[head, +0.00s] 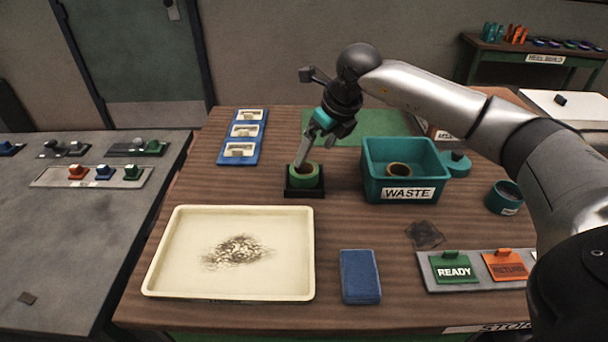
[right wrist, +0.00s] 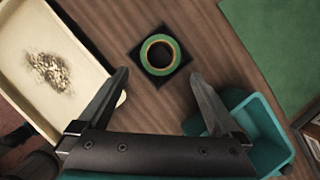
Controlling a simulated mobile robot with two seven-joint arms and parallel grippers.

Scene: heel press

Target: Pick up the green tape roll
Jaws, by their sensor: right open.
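The green tape roll (head: 305,178) lies flat on a small black square base (head: 290,193) on the wooden table, left of the teal waste bin. In the right wrist view the tape roll (right wrist: 161,55) shows as a green ring with a tan inner core, ahead of and between the fingers. My right gripper (head: 303,160) is above the roll, pointing down. In the wrist view the right gripper (right wrist: 162,88) is open and empty, its fingers spread wider than the roll. Whether a finger touches the roll cannot be told from the head view. My left gripper is not in view.
The teal WASTE bin (head: 376,185) stands close right of the roll and holds a brown ring. A cream tray (head: 180,270) with debris lies in front left. A blue block (head: 360,276), blue racks (head: 227,153) and a sign panel (head: 428,272) are around. Bare wood lies between.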

